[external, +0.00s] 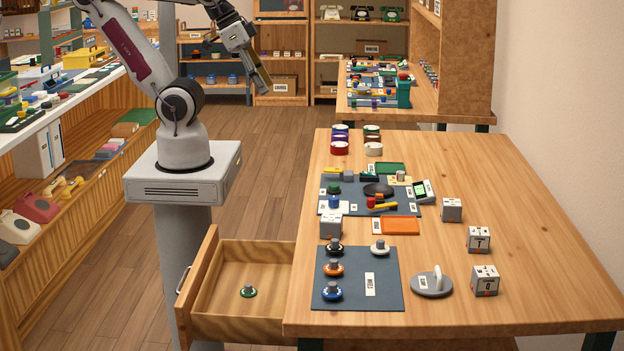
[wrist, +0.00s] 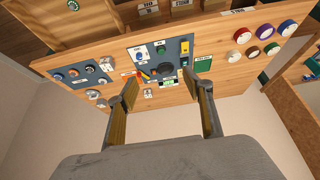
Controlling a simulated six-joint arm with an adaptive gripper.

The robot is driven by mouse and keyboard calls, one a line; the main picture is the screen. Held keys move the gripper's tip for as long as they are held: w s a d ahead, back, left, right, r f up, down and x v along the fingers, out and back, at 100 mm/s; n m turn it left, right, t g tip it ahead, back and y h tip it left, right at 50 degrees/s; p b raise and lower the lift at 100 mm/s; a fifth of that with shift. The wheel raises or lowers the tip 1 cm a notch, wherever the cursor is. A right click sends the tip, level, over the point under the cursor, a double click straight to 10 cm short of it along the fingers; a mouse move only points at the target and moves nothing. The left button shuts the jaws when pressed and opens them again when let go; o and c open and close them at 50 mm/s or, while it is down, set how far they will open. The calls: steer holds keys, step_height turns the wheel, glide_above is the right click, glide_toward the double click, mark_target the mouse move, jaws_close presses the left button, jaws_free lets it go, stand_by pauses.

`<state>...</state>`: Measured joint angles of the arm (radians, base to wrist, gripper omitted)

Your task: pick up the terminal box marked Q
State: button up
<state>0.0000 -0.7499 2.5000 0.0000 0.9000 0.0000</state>
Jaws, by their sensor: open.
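The terminal box marked Q (external: 484,281) is a small grey cube with a white label on top and an orange mark low on its front. It sits upright near the right front of the wooden table in the external view. I cannot make out its mark in the wrist view. My gripper (external: 262,78) is raised at the upper left, well away from the table, with nothing between its fingers. In the wrist view my gripper (wrist: 160,120) has its two fingers spread wide apart.
Similar boxes stand nearby: one marked T (external: 479,240), one behind it (external: 451,210), one by the mats (external: 331,226). A grey round piece with an upright handle (external: 432,283) is left of Q. A dark mat (external: 385,295) holds several knobs. An open drawer (external: 270,283) juts out left.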

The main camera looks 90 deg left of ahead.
steer(key=shift+o, duration=0.5)
steer(key=shift+w, duration=0.1)
steer(key=w+d+r+m+t+h, duration=0.15)
steer(key=w+d+r, duration=0.25)
steer(key=w+d, duration=0.6)
steer(key=w+d+r+m+t+h, duration=0.1)
steer(key=w+d+r+t+h, duration=0.3)
steer(key=w, duration=1)
steer(key=n+t+y, duration=0.2)
steer(key=n+y, duration=0.1)
steer(key=y, duration=0.1)
glide_above(485, 281)
steer(key=s+a, duration=0.3)
steer(key=a, duration=0.1)
step_height(485, 281, down, 22)
steer(key=s+f, duration=0.1)
steer(key=f, duration=0.2)
steer(key=s+d+f+y, duration=0.1)
steer(key=f, duration=0.3)
steer(key=s+d+f+y, duration=0.1)
steer(key=f, duration=0.2)
steer(key=shift+s+d+f, duration=0.1)
steer(key=shift+s+f, duration=0.05)
steer(key=shift+s, duration=0.05)
